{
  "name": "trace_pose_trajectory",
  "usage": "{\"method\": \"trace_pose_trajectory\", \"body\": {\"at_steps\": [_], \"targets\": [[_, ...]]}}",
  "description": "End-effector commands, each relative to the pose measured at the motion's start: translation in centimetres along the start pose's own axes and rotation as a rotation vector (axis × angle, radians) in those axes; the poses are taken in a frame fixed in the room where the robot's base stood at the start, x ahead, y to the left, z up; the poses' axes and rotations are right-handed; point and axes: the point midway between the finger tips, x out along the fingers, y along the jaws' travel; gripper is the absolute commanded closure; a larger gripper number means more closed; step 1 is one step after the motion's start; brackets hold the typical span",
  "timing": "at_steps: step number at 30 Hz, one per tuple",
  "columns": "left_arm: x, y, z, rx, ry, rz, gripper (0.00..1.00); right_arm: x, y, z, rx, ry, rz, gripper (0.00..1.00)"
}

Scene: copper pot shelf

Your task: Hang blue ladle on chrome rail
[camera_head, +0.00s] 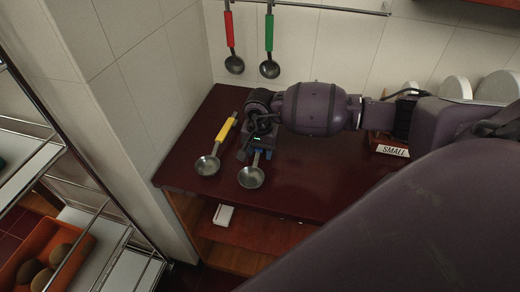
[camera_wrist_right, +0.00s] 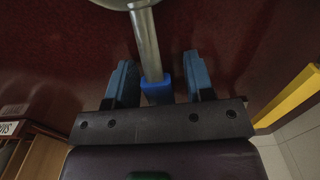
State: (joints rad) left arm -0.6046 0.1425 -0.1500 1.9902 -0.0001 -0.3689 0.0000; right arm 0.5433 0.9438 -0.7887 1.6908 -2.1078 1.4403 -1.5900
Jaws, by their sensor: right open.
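The blue ladle (camera_head: 251,177) lies on the dark red counter, its metal bowl toward the front edge. In the right wrist view its blue handle (camera_wrist_right: 157,91) sits between the two fingers of my right gripper (camera_wrist_right: 160,84), with a gap on each side. My right gripper (camera_head: 256,154) is open, low over the counter, and hides most of the handle in the head view. The chrome rail (camera_head: 335,8) runs along the tiled wall at the top. A red ladle (camera_head: 231,45) and a green ladle (camera_head: 269,45) hang from it. My left gripper is not in view.
A yellow ladle (camera_head: 214,148) lies on the counter (camera_head: 305,190) just left of my right gripper. A rack labelled SMALL (camera_head: 393,150) with pale round lids stands at the right. A wire shelf with an orange crate (camera_head: 30,245) is at the lower left.

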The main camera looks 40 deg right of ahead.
Motion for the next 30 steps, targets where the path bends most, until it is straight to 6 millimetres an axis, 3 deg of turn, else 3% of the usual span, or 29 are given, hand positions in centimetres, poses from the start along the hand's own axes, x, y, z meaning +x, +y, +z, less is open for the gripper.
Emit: {"method": "trace_pose_trajectory", "body": {"at_steps": [18, 30], "targets": [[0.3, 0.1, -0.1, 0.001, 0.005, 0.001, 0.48, -9.5, 0.1, 0.3, 0.000, 0.001, 0.000, 0.52], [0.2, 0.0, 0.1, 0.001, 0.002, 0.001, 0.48, -10.8, 0.1, 0.4, 0.000, -0.001, 0.000, 0.52]]}}
